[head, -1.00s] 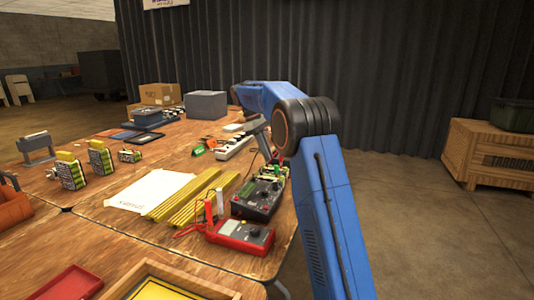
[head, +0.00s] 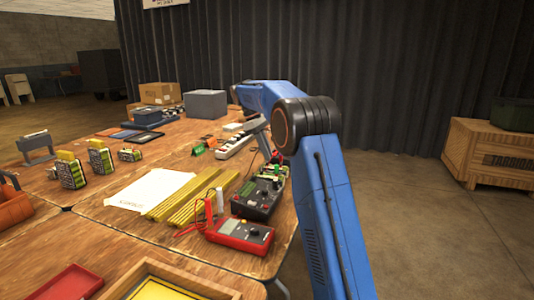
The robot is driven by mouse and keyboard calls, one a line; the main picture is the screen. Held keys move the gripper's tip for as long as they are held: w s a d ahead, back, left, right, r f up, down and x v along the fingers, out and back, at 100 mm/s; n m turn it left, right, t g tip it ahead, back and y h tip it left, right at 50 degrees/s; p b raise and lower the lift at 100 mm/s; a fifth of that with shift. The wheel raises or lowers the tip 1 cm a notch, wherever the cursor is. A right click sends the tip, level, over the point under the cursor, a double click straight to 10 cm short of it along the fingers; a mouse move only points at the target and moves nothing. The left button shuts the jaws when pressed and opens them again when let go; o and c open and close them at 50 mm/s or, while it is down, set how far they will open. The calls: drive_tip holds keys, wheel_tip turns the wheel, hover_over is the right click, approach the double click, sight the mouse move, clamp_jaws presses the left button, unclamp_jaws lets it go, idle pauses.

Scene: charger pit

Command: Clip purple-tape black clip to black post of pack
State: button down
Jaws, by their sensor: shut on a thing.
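My gripper (head: 275,157) is small and partly hidden at the far right edge of the table, beyond the black charger. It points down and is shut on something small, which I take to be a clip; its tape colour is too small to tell. A pack with a yellow-green top (head: 274,170) sits right below the gripper, behind the black charger (head: 257,198). Small red and green bits show beside the gripper. The black post cannot be made out, nor whether the held thing touches it.
A red meter (head: 240,235) with red leads stands in front of the charger. Yellow strips (head: 190,197) and a white sheet (head: 152,190) lie to the left. Several yellow-topped packs (head: 101,156), a white power strip (head: 234,146) and a grey box (head: 205,104) stand farther back.

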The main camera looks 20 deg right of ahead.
drive_tip(key=shift+f, duration=0.15)
idle(0.6)
drive_tip(key=c, duration=1.7)
unclamp_jaws()
drive_tip(key=shift+o, duration=1.1)
drive_tip(key=shift+r, duration=3.8)
